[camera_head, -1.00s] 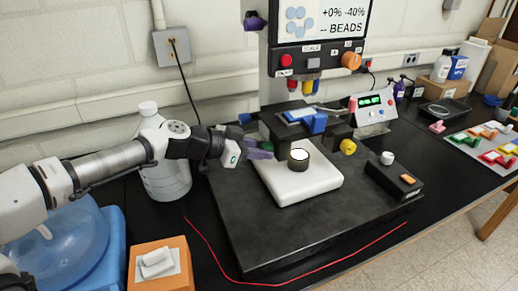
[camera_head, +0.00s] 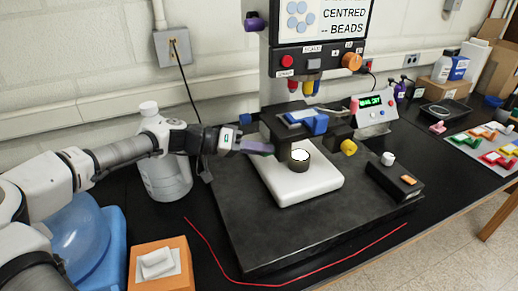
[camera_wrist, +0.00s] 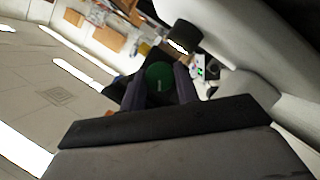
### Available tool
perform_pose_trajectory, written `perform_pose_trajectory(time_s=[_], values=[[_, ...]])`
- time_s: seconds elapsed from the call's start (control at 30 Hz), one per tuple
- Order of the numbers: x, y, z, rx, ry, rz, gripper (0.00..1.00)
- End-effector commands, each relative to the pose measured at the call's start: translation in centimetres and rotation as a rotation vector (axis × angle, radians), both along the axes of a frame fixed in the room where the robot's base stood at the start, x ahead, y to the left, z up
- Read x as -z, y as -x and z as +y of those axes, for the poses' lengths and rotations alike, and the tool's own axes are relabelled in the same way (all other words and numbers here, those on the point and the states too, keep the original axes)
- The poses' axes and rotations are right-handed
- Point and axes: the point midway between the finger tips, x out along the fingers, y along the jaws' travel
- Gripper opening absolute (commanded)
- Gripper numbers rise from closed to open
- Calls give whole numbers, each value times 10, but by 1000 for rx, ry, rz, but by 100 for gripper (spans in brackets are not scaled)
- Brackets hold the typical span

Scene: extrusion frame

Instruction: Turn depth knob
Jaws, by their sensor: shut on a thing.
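A round green knob (camera_wrist: 158,77) sits between the fingers of my gripper (camera_wrist: 160,92) in the wrist view, and the fingers are shut on it. In the head view my gripper (camera_head: 263,149) reaches in from the left, its purple fingers at the left side of the dark block (camera_head: 277,128) of the machine. The green knob is hidden there. I cannot read a label naming it as the depth knob. The screen (camera_head: 330,18) above reads "CENTRED -- BEADS".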

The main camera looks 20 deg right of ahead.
Motion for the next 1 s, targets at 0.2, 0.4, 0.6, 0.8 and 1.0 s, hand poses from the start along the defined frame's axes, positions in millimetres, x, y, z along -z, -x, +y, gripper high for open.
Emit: perform_pose_trajectory(time_s=[0.2, 0.4, 0.6, 0.8, 1.0], values=[[0, -1, 0, -2, 4, 60, 8], [0, -1, 0, -2, 4, 77, 8], [0, -1, 0, -2, 4, 77, 8], [0, -1, 0, -3, 4, 75, 43], [0, -1, 0, -2, 3, 75, 52]])
